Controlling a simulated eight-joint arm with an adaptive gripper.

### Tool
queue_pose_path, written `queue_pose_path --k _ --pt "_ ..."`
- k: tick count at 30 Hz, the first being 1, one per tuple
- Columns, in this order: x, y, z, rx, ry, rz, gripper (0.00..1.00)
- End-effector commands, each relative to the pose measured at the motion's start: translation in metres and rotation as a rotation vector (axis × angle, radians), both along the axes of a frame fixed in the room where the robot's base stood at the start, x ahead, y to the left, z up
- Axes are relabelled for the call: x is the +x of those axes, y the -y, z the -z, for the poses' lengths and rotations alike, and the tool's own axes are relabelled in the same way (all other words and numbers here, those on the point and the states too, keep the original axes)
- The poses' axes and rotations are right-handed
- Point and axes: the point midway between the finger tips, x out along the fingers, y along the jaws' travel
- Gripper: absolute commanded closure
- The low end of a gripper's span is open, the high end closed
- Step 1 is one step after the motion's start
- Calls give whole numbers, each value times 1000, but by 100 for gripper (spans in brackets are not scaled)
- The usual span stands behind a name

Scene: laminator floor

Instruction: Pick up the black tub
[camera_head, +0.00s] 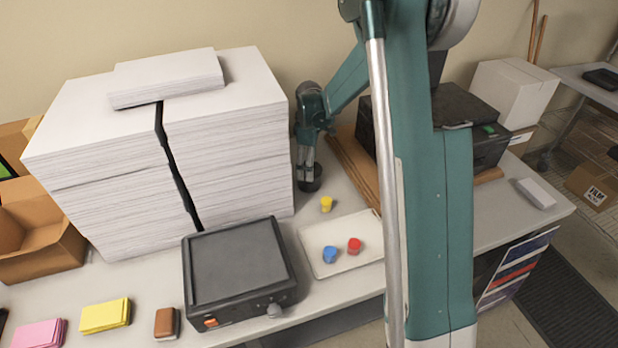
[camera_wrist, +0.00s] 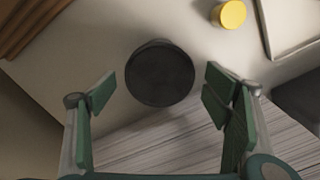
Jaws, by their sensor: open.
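The black tub (camera_wrist: 160,74) shows in the wrist view as a dark round top, just beyond and between my spread fingers. In the head view the tub (camera_head: 312,184) stands on the table close to the right side of the paper stack, partly hidden by my gripper. My gripper (camera_head: 306,178) points down at it from above. In the wrist view my gripper (camera_wrist: 160,92) is open, with green finger pads on either side of the tub and gaps between. I cannot tell how far the fingertips are above it.
Tall paper stacks (camera_head: 100,150) stand close on the left. A yellow tub (camera_head: 326,204) is nearby in front. A white tray (camera_head: 318,233) holds a blue tub (camera_head: 330,254) and a red tub (camera_head: 354,246). A brown board (camera_head: 352,168) lies to the right, beside a black machine (camera_head: 462,105).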

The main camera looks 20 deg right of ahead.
Motion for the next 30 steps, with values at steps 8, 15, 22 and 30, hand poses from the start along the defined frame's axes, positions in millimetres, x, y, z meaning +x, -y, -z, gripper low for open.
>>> queue_pose_path --k 8,15,22,30 --pt "1 0 26 0 0 0 24" --pt "1 0 30 0 0 0 24" --pt "1 0 30 0 0 0 24" --pt "1 0 30 0 0 0 36"
